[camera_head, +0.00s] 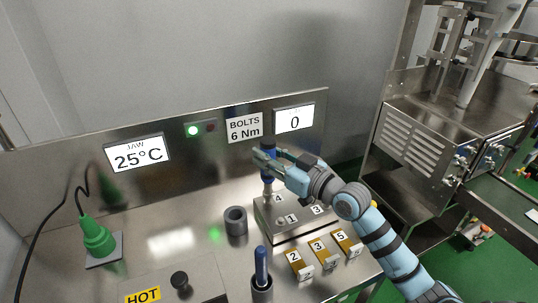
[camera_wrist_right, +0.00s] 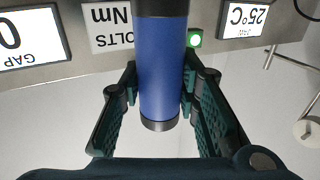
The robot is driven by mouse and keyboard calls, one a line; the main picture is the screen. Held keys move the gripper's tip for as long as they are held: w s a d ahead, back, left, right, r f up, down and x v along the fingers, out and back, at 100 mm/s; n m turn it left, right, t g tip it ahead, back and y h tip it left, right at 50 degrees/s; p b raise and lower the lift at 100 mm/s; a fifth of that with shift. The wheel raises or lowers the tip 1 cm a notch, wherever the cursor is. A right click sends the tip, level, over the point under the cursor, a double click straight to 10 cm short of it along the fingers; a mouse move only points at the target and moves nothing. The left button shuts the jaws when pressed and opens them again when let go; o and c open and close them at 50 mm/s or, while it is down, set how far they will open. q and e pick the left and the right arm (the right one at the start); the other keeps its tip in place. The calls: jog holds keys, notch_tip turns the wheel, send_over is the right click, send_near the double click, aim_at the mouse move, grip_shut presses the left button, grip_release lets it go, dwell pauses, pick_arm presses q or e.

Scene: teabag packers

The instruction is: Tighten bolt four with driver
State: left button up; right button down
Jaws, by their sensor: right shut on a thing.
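My right gripper (camera_head: 272,158) is shut on a blue-handled driver (camera_head: 268,174), held upright over the back left of a raised steel block (camera_head: 292,230). In the right wrist view the blue handle (camera_wrist_right: 163,70) with black end bands stands between the two fingers (camera_wrist_right: 160,92). The label 4 (camera_head: 278,198) lies just beside the driver's lower end. Labels 1 (camera_head: 291,219) and 3 (camera_head: 317,210) also show on the block. Bolt four itself is hidden or too small to make out, and I cannot tell whether the driver tip touches it. My left gripper is not in view.
An empty grey cup (camera_head: 236,221) stands left of the block. A second blue-handled tool (camera_head: 261,266) stands in a holder in front. Numbered yellow blocks (camera_head: 318,252) lie front right. A green device (camera_head: 96,237) and a HOT plate (camera_head: 190,291) are at left. The back panel reads BOLTS 6 Nm (camera_head: 245,127).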

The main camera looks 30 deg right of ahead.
jog(key=shift+f+b, duration=1.15)
jog(key=shift+f, duration=0.15)
dwell(1.7)
notch_tip(320, 180, up, 5)
jog(key=p, duration=0.4)
jog(key=shift+r+p, duration=0.2)
jog(key=shift+p, duration=0.2)
jog(key=shift+f, duration=0.1)
